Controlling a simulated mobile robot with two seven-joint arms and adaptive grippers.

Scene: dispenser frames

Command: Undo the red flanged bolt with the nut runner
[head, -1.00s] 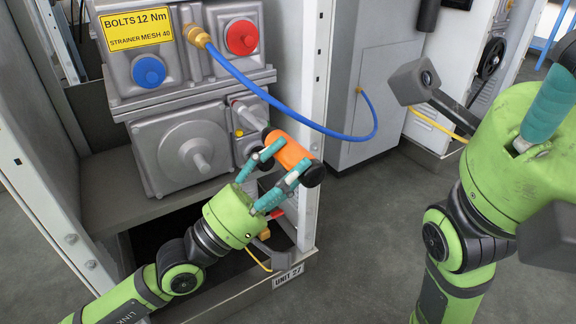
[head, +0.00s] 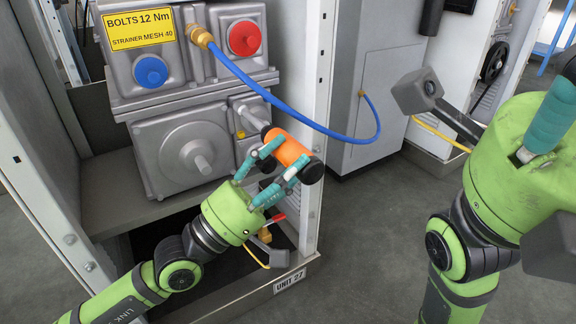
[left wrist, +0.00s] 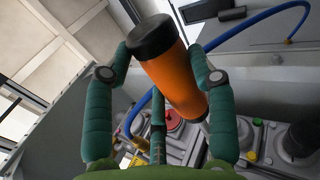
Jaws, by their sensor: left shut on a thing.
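The red flanged bolt (head: 243,38) is the red round head on the upper grey housing, right of a blue one (head: 151,71). It also shows in the left wrist view (left wrist: 173,120), partly behind my fingers.
A blue hose (head: 290,123) runs from a brass fitting (head: 201,37) across to the grey cabinet (head: 362,75), close above the runner. A white frame post (head: 318,100) stands just right of the runner. A yellow label (head: 139,27) reads BOLTS 12 Nm.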

